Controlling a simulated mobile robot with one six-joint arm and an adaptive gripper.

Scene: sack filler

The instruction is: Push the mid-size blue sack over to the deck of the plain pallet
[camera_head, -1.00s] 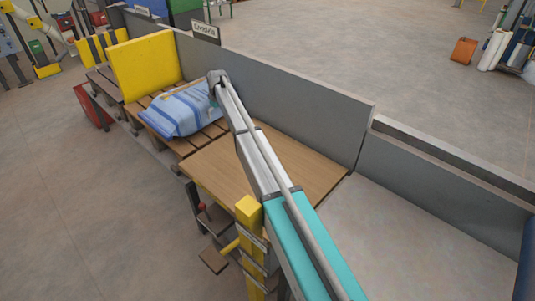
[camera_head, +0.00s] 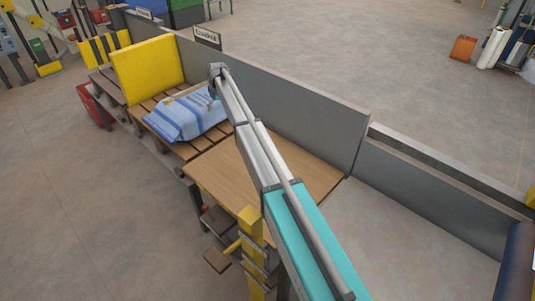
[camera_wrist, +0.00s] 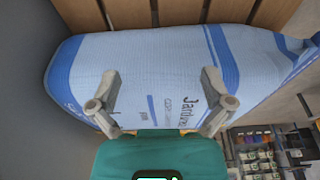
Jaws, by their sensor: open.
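The blue sack (camera_head: 186,115), pale with darker blue stripes, lies flat on a slatted wooden deck (camera_head: 190,150) in the head view. It fills much of the wrist view (camera_wrist: 150,60), with printed lettering near my gripper. My gripper (camera_wrist: 160,76) is open, its two fingers spread over the near side of the sack; whether they touch it is unclear. I cannot tell which slatted deck is the plain pallet.
A yellow panel (camera_head: 147,68) stands upright beyond the sack, with more slatted deck (camera_head: 103,85) past it. A grey wall (camera_head: 290,105) runs along the right side. A smooth wooden table (camera_head: 225,175) is nearer, beside a yellow post (camera_head: 249,225). Open floor lies left.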

